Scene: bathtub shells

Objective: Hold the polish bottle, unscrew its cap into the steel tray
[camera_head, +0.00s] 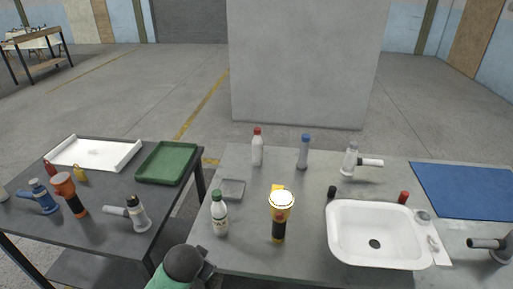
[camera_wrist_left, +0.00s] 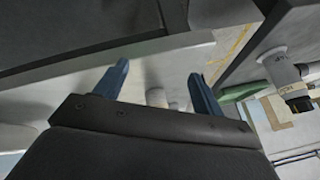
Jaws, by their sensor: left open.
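A white bottle with a green cap and a printed label (camera_head: 220,218) stands upright at the front left of the grey table; I cannot read its label. Two other bottles stand upright further back, one with a red cap (camera_head: 257,148) and one with a blue cap (camera_head: 303,152). Which one is the polish bottle I cannot tell for sure. A small grey metal-looking tray (camera_head: 232,190) lies just behind the green-capped bottle. My left gripper (camera_wrist_left: 158,88) is open, with nothing held between its blue fingers. My left arm shows at the bottom of the head view, left of the bottle. My right gripper is out of view.
A black-and-yellow flashlight (camera_head: 279,222) stands right of the green-capped bottle. A white sink (camera_head: 340,245) and a blue mat (camera_head: 465,185) lie further right. The left table holds a green tray (camera_head: 165,172), a white tray (camera_head: 95,140) and several tools. A gap separates the tables.

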